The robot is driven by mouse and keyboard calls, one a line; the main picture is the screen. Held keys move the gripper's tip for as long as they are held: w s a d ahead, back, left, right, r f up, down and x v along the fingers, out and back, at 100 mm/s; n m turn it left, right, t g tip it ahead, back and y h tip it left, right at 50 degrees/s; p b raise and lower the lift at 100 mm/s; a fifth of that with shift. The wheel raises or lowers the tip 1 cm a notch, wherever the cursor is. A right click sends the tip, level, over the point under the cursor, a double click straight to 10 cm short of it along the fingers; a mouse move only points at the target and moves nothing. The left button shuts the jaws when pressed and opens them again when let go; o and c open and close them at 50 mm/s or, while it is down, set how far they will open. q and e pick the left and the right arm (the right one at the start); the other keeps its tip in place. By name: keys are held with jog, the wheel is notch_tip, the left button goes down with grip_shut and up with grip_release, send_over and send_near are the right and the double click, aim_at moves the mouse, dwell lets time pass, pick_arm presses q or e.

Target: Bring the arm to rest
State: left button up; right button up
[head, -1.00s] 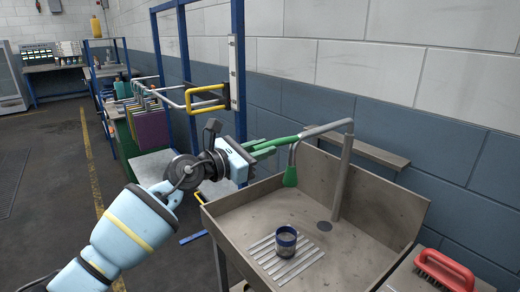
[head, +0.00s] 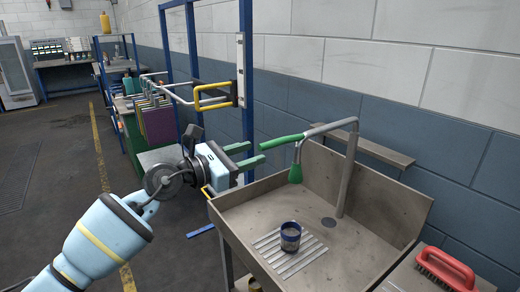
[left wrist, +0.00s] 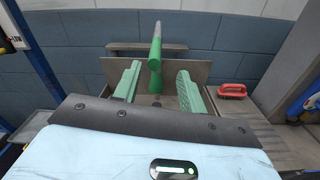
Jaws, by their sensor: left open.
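My left gripper (head: 248,155) is open and empty, just left of the sink's green-handled tap lever (head: 282,140). In the head view a gap shows between its green fingertips and the lever. In the left wrist view the two fingers (left wrist: 157,80) stand apart, and the green lever (left wrist: 155,65) shows between and beyond them. My left arm reaches in from the lower left. My right gripper is not in view.
A metal sink (head: 240,225) holds a blue-rimmed cup (head: 290,237) on its ribbed drain area. A red brush (head: 445,270) lies on the right-hand surface. A blue frame (head: 247,70) and hanging coloured panels (head: 158,125) stand behind my arm. The floor at left is clear.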

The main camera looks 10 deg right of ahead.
pick_arm(q)
jog(key=shift+s+a, duration=0.35)
jog(key=shift+a, duration=0.2)
jog(key=s+a+f+n+t+y, duration=0.3)
jog(key=s+a+f+n, duration=0.15)
jog(key=f+n, duration=0.6)
jog(key=s+a+f+n+t+y+p, duration=0.15)
jog(key=s+a+f+n, duration=0.35)
jog(key=f+n, duration=0.55)
jog(key=s+a+f+n+t+y+b, duration=0.1)
jog(key=s+a+f+n+t+y, duration=0.25)
jog(key=s+f+n, duration=0.6)
jog(key=s+a+f+n+g+y, duration=0.2)
jog(key=s+f+n, duration=0.3)
jog(key=s, duration=0.3)
jog(key=s+a+f+n+g+y, duration=0.2)
jog(key=s+a+f+n, duration=0.3)
jog(key=s, duration=0.4)
jog(key=s+a+f+n+g+y+p, duration=0.1)
jog(key=s+a+f+n+g, duration=0.2)
jog(key=s+f+n, duration=0.3)
jog(key=shift+s+a+f+n+g+y, duration=0.2)
jog(key=shift+s+a+n+g+y, duration=0.15)
jog(key=shift+s+n, duration=0.8)
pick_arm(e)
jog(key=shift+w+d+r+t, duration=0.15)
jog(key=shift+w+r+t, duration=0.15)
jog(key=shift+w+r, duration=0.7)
